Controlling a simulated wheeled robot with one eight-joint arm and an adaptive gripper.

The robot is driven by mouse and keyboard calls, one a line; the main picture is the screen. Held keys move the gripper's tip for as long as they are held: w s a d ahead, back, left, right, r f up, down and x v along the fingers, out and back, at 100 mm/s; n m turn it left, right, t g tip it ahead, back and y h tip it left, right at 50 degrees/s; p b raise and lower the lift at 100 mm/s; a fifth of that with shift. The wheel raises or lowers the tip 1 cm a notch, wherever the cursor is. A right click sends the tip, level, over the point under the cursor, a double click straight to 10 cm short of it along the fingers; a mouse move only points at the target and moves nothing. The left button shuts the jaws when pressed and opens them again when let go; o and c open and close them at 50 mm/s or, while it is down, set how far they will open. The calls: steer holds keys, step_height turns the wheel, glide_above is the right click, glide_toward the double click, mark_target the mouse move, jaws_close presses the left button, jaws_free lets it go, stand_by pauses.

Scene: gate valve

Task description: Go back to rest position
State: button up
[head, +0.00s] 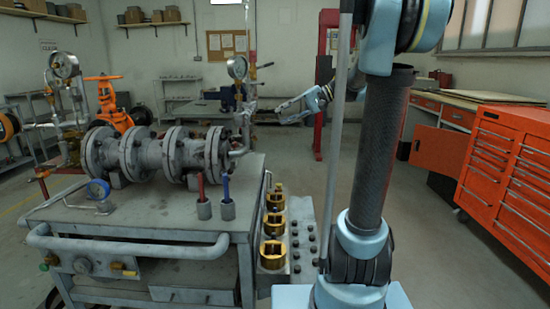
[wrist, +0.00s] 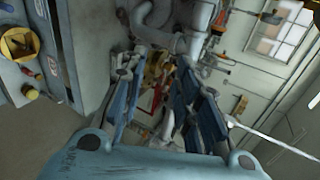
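My gripper (head: 282,111) is raised in the air in the head view, to the right of the grey flanged valve assembly (head: 160,153) and pointing left toward it. It is clear of the cart top. In the wrist view my gripper (wrist: 159,68) shows two blue-and-dark fingers spread apart, with background visible between them and nothing held. Parts of the grey pipework appear beyond the fingers in the wrist view, with no clear contact. The gripper is small in the head view.
The valve assembly stands on a grey cart (head: 140,205) with a gauge and two small cups holding blue- and red-handled tools. Brass fittings (head: 272,253) sit on a side shelf. A red tool cabinet (head: 510,165) stands at right. Open floor lies between cart and cabinet.

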steer(key=s+d+f+h, duration=0.4)
steer(key=s+d+f, duration=0.1)
steer(key=s+f, duration=0.4)
steer(key=s+d+f+n+t+h, duration=0.1)
steer(key=s+d+f+h, duration=0.3)
steer(key=s+f, duration=0.6)
steer(key=s+d+f+h, duration=0.4)
steer(key=s+d+f, duration=0.2)
steer(key=s+f, duration=0.3)
steer(key=shift+s+f+n+h, duration=0.15)
steer(key=shift+f+n+h, duration=0.15)
steer(key=shift+f, duration=0.2)
steer(key=shift+s, duration=0.1)
